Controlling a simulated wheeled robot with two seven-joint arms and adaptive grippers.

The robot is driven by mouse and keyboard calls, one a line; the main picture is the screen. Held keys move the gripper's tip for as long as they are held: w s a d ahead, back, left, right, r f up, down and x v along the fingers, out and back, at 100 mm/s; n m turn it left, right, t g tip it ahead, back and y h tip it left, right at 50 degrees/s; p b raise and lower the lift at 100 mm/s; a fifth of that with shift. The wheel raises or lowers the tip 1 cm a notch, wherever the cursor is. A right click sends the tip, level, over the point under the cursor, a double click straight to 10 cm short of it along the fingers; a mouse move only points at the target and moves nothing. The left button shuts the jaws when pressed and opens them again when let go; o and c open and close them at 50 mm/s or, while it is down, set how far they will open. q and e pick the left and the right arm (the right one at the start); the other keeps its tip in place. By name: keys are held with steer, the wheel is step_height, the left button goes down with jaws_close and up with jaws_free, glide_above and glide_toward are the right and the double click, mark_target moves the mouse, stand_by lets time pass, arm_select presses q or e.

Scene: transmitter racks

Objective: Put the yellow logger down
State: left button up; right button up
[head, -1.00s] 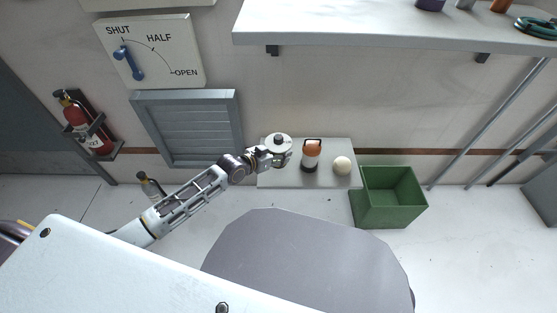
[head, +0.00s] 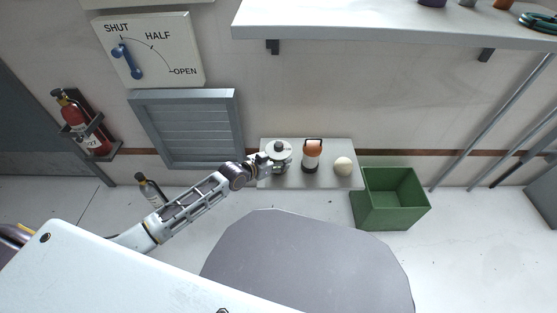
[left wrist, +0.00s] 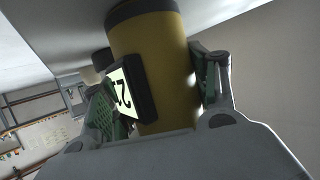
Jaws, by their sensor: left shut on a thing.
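The yellow logger is a yellow cylinder (left wrist: 165,65) with a dark band and a black-framed number display, seen upside down in the left wrist view. In the head view its pale round top with a black knob (head: 279,147) shows over the left end of a grey platform (head: 328,181); its body is mostly hidden. My left gripper (head: 272,161) is shut around the logger, with green-padded fingers on both sides in the left wrist view (left wrist: 155,90). I cannot tell whether the base touches the platform. My right gripper is not in view.
A shelf (head: 390,27) overhangs above. A small cylinder (head: 150,190) stands left, beyond my arm.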

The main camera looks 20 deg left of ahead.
mark_target(272, 161)
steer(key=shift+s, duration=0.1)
arm_select(q)
steer(key=o, duration=1.3)
steer(key=shift+f, duration=0.1)
steer(key=shift+c, duration=0.2)
steer(key=shift+s, duration=0.1)
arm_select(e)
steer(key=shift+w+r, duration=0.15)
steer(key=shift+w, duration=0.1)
arm_select(q)
steer(key=shift+p+v, duration=0.75)
steer(key=shift+v, duration=0.8)
steer(key=shift+p+v, duration=0.45)
steer(key=shift+v, duration=0.75)
steer(key=shift+p+v, duration=0.45)
steer(key=shift+v, duration=0.65)
steer(key=p+v, duration=0.1)
steer(key=v, duration=0.3)
steer(key=shift+a+p, duration=0.15)
steer(key=shift+p, duration=0.2)
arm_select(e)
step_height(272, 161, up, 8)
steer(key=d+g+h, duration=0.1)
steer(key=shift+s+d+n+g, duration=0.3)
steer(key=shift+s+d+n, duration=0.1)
